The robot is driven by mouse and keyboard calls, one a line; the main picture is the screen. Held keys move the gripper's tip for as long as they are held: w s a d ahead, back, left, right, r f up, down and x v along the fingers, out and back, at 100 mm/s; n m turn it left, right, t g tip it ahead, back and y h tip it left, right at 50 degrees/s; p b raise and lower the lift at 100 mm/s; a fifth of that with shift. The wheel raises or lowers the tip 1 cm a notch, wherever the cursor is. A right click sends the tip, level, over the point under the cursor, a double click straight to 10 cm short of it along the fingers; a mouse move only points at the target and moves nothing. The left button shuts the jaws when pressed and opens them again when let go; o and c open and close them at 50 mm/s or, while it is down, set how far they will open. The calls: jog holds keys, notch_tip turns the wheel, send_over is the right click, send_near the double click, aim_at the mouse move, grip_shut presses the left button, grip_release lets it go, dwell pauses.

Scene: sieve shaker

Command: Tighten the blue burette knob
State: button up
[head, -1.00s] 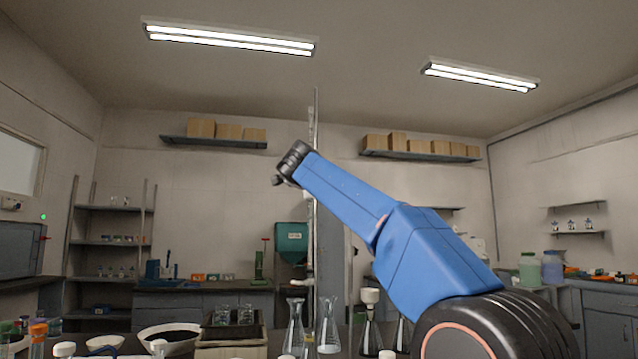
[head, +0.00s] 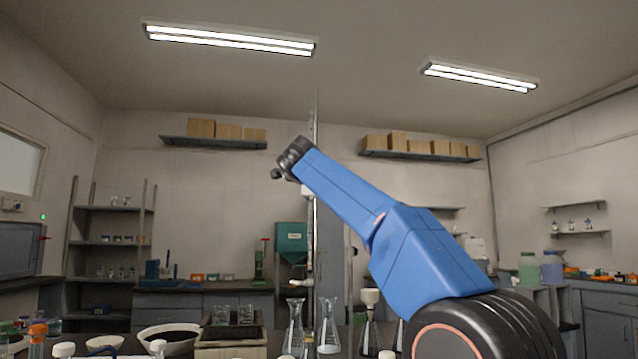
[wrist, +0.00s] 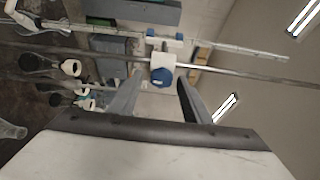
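The blue burette knob (wrist: 162,76) shows in the wrist view as a small round cap on a white clamp body (wrist: 163,60). The burette (wrist: 230,48) and a metal stand rod (wrist: 235,72) run across that view. My gripper (wrist: 160,83) is open and empty. Its two dark fingers stand apart on either side of the knob in the picture, and the knob appears beyond or level with the tips; I cannot tell the exact depth. In the head view the stand rod (head: 317,120) rises behind my dark wrist, and the knob cannot be made out.
Glass flasks (head: 328,325) stand on the bench below the stand. A white bowl (head: 169,338) stands to the left. A green-teal container (head: 291,242) is behind the stand. In the wrist view, flasks with white tops (wrist: 70,68) lie to the left.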

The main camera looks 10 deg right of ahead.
jog(key=shift+s, duration=0.15)
jog(key=v, duration=1.7)
jog(key=shift+r, duration=0.1)
